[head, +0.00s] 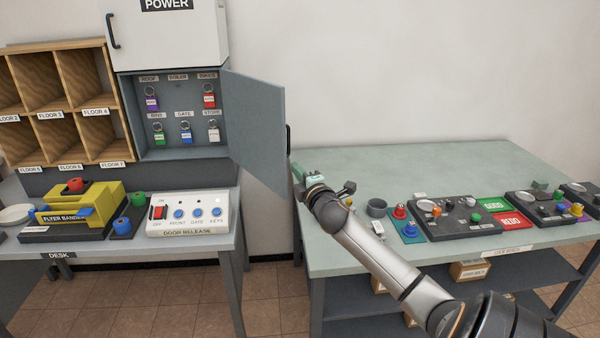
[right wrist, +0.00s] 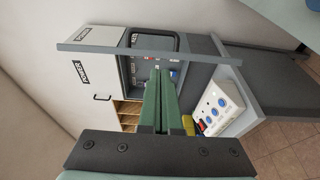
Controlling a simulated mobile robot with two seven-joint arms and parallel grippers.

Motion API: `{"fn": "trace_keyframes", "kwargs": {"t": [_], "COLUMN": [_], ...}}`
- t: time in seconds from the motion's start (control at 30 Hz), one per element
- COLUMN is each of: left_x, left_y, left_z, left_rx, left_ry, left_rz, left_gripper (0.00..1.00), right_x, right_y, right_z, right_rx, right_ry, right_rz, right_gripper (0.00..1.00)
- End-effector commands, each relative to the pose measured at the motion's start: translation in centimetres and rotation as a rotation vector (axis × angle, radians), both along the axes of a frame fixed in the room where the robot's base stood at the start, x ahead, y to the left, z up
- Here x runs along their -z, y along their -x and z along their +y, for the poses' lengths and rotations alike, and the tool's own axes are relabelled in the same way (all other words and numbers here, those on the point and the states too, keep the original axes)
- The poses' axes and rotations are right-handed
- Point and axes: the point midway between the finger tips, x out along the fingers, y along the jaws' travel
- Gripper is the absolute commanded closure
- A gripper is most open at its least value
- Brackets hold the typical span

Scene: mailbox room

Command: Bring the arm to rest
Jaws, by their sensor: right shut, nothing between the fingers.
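My right arm reaches in from the lower right in the head view. Its gripper (head: 299,174) is over the left end of the green-topped table, close to the open door of the key cabinet. In the right wrist view the green fingers (right wrist: 160,84) are together with nothing between them. They point towards the key cabinet (right wrist: 160,42) and the door release panel (right wrist: 221,107). The left gripper does not show in either view.
The grey key cabinet door (head: 255,128) stands open, with several tagged keys inside. The desk (head: 200,242) holds the flyer bander (head: 85,205). A gap separates desk and table.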

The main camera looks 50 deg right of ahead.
Motion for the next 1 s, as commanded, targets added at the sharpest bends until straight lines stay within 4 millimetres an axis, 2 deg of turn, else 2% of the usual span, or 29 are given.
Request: {"fn": "trace_keyframes", "kwargs": {"t": [0.13,0.4,0.47,0.53,0.57,0.67,0.7,0.77,0.8,0.9,1.0], "left_x": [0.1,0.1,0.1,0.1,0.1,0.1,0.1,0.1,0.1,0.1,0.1], "left_y": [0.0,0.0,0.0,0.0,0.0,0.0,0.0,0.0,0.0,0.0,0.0], "left_z": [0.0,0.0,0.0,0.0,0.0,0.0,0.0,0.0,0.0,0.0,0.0], "left_rx": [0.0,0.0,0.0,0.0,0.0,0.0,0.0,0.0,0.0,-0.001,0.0], "left_ry": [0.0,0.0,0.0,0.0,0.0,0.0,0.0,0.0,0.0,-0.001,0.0], "left_rz": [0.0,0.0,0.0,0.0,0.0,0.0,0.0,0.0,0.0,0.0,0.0], "left_gripper": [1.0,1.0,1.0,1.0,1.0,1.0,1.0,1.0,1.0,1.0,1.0], "right_x": [0.0,0.0,0.5,2.2,3.2,8.2,10.6,14.2,16.4,21.7,26.1], "right_y": [0.7,0.8,0.9,1.0,1.1,2.0,2.6,3.8,4.8,7.8,11.5], "right_z": [-0.1,-0.1,0.2,1.1,1.8,5.0,6.7,9.4,11.3,16.2,21.4], "right_rx": [0.0,0.0,-0.005,-0.02,-0.029,-0.07,-0.087,-0.109,-0.12,-0.137,-0.132], "right_ry": [0.002,0.0,-0.011,-0.046,-0.071,-0.192,-0.256,-0.361,-0.435,-0.623,-0.824], "right_rz": [0.0,0.0,0.006,0.019,0.028,0.071,0.091,0.123,0.145,0.199,0.252], "right_gripper": [1.0,1.0,1.0,1.0,1.0,1.0,1.0,1.0,1.0,1.0,1.0]}}
